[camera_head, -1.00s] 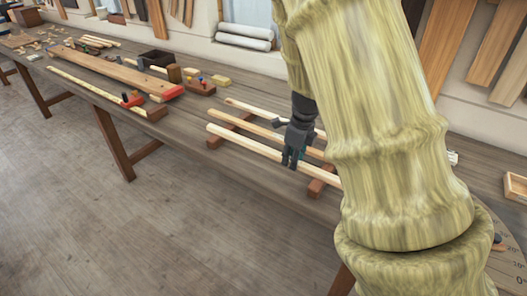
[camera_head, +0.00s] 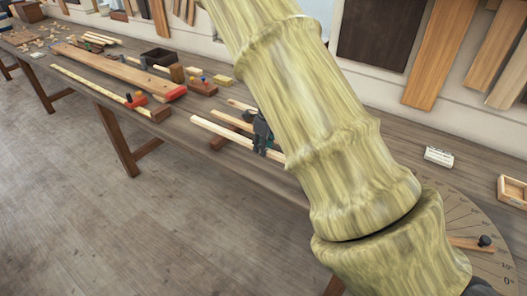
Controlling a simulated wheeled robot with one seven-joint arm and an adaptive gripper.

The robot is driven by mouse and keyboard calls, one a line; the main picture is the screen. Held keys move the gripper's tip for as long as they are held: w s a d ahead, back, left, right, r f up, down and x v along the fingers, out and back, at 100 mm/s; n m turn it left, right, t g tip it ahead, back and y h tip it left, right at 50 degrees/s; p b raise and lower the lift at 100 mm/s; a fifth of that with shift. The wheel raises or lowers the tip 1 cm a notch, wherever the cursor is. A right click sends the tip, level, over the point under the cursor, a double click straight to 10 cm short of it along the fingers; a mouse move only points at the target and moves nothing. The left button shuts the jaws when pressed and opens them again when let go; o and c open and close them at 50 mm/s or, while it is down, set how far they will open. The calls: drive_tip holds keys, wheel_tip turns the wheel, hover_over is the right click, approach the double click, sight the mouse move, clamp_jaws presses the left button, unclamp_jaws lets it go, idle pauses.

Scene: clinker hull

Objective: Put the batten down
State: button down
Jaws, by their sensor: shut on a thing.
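Three pale battens show on the long workbench (camera_head: 160,137). My gripper (camera_head: 264,147) is shut on the front batten (camera_head: 218,130), part way along it. This batten slants down to the right, and its left end reaches further left than the other two. Its right end is hidden behind my arm. The middle batten (camera_head: 229,119) and the back batten (camera_head: 238,104) lie behind it, largely hidden by my gripper and arm. A reddish-brown bearer (camera_head: 219,143) shows below the front batten. I cannot tell whether the batten touches it.
A wide plank (camera_head: 110,69) with a red end, a red-fitted tool (camera_head: 136,100) and a dark box (camera_head: 158,58) are on the bench to the left. A small white block (camera_head: 438,156), a wooden tray (camera_head: 513,190) and an angle dial (camera_head: 455,215) are on the right.

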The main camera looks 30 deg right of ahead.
wheel_tip(320, 180, down, 3)
drive_tip(key=shift+f+p, duration=0.15)
drive_tip(key=shift+p, duration=0.5)
drive_tip(key=shift+s+f, duration=0.1)
drive_tip(key=c, duration=1.2)
unclamp_jaws()
drive_tip(key=r+b, duration=0.1)
drive_tip(key=r, duration=0.3)
drive_tip(key=s+r+b, duration=0.1)
drive_tip(key=r, duration=0.3)
drive_tip(key=r+b, duration=0.1)
drive_tip(key=r, duration=0.3)
drive_tip(key=shift+s+d+r, duration=0.1)
drive_tip(key=shift+s+d, duration=0.05)
drive_tip(key=shift+d, duration=0.15)
